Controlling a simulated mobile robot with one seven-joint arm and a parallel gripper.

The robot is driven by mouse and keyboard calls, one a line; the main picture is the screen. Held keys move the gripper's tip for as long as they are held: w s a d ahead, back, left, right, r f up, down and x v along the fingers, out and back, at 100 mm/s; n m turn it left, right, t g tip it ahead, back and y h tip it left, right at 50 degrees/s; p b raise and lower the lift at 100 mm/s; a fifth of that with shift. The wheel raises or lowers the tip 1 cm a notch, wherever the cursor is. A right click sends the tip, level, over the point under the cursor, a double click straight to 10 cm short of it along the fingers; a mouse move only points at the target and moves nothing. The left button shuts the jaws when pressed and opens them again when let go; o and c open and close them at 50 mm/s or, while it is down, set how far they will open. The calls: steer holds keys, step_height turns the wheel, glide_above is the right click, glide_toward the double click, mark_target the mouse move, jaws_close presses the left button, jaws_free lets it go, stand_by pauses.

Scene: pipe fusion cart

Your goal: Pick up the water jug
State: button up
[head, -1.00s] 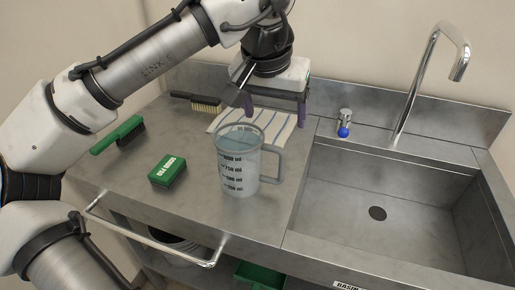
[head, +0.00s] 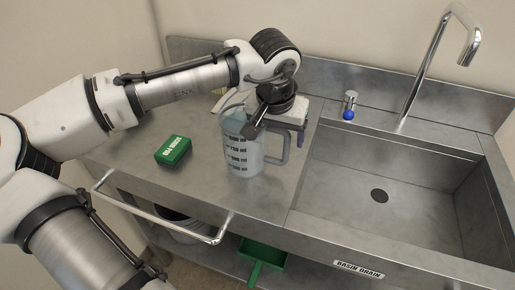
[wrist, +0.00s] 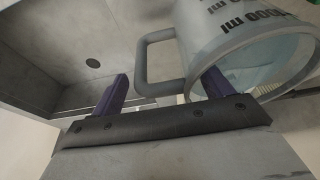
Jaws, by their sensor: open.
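The water jug (head: 243,158) is a clear, upright measuring jug with black ml marks. It stands on the steel counter left of the sink, its handle (head: 279,150) pointing right. My gripper (head: 298,132) is open above and behind the handle side, and my wrist covers part of the jug's rim. In the wrist view the jug (wrist: 232,28) fills the upper right. Its handle shows between the two purple fingers of my gripper (wrist: 163,90), seemingly beyond the tips; I cannot tell if they touch.
A green box-shaped brush or block (head: 173,151) lies left of the jug. The sink basin (head: 420,190), blue-tipped knob (head: 349,106) and tall tap (head: 440,60) are on the right. A steel rail (head: 165,222) runs along the front. A green dustpan (head: 262,258) is below.

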steer(key=shift+w+d+f, duration=0.1)
steer(key=shift+w+f, duration=0.05)
steer(key=shift+f, duration=0.45)
steer(key=shift+r, duration=0.15)
jaws_close()
